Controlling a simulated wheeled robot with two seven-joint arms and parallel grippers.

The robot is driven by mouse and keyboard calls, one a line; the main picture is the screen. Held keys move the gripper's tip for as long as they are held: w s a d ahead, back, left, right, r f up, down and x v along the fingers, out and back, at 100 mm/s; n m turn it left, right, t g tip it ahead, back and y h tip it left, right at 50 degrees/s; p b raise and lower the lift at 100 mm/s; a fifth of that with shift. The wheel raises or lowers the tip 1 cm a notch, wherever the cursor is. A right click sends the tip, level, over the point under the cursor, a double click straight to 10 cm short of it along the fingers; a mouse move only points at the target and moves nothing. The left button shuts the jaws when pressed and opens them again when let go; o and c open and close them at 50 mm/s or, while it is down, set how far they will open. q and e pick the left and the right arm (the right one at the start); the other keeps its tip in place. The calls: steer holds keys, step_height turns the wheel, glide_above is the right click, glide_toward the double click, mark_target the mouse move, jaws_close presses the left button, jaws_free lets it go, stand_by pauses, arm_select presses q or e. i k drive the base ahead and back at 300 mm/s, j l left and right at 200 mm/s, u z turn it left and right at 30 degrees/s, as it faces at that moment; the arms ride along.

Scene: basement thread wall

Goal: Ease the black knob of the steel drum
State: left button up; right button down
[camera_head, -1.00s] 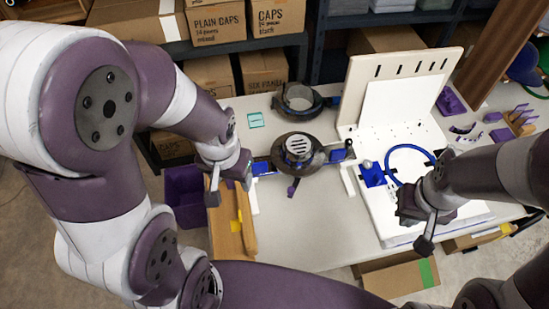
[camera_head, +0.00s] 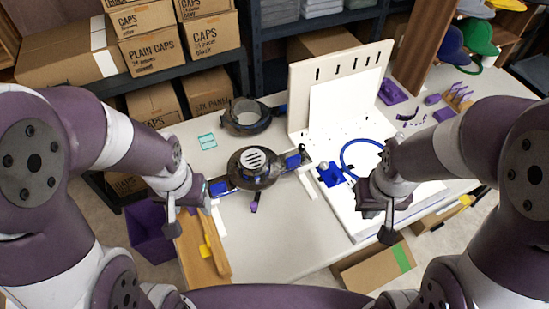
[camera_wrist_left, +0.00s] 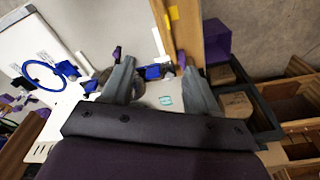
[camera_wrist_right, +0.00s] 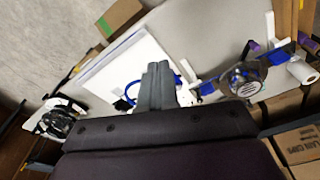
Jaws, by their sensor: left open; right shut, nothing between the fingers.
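The steel drum (camera_head: 256,167) is a dark round body with a silver slotted top, lying on the grey table between two blue clamps. It shows in the right wrist view (camera_wrist_right: 243,82); in the left wrist view the left finger partly covers it. The black knob (camera_head: 303,148) appears as a small dark ball at the right end of the drum's blue fittings. My left gripper (camera_head: 188,217) is open and empty, left of and in front of the drum, above the wooden board. My right gripper (camera_head: 388,236) is shut and empty above the white panel, right of the drum and knob, touching neither.
A white upright board (camera_head: 345,90) and a blue hose loop (camera_head: 360,157) are at right. A wooden board (camera_head: 198,247) and purple bin (camera_head: 150,232) are at left. The table front is clear.

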mark_target(301, 146)
steer(key=l+u, duration=0.15)
steer(key=l, duration=0.25)
steer(key=k+l+u, duration=0.2)
steer(key=l, duration=0.2)
steer(key=l+u, duration=0.15)
steer(key=l, duration=0.2)
steer(key=l+u, duration=0.2)
steer(key=u, duration=0.2)
steer(key=l+u, duration=0.15)
steer(key=u, duration=0.3)
steer(key=l+u, duration=0.2)
steer(key=u, duration=0.2)
steer(key=k+l+u, duration=0.1)
steer(key=u, duration=0.35)
